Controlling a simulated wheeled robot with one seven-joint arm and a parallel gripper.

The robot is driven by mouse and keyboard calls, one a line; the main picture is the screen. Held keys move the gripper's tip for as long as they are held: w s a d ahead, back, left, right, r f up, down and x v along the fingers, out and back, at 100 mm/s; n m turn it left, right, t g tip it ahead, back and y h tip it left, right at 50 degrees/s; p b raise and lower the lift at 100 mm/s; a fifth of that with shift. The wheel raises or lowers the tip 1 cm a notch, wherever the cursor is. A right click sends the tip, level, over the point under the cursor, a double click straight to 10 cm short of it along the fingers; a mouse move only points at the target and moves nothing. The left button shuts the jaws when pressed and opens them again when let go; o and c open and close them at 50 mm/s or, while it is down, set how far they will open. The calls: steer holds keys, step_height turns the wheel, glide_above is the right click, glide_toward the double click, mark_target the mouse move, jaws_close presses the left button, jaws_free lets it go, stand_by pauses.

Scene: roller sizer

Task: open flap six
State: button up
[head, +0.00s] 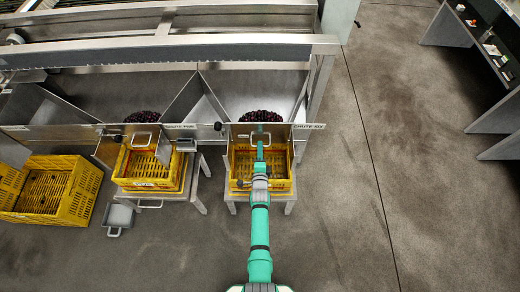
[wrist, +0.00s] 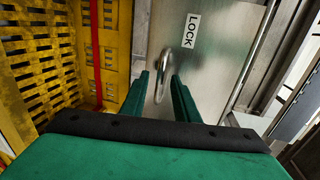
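Flap six is a grey metal plate (head: 243,130) at the front of the right-hand chute, beside a label (head: 303,126) that seems to read CHUTE SIX. Dark red fruit (head: 260,116) lies behind it. In the wrist view the plate (wrist: 215,55) carries a LOCK label (wrist: 192,31) and a looped metal handle (wrist: 161,78). My gripper (wrist: 160,76) is open, with one green finger on each side of the handle. I cannot tell whether either finger touches it. In the head view my gripper (head: 260,150) is at the flap's front, above the yellow crate.
A yellow crate (head: 238,186) stands on a stand under chute six. Chute five, at left, has its own fruit (head: 142,116), flap and yellow crate (head: 128,184). Another yellow crate (head: 70,205) is at far left. The floor to the right is clear.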

steer(key=shift+w+f, duration=0.1)
steer(key=shift+w, duration=0.2)
jaws_close()
steer(key=shift+s, duration=0.15)
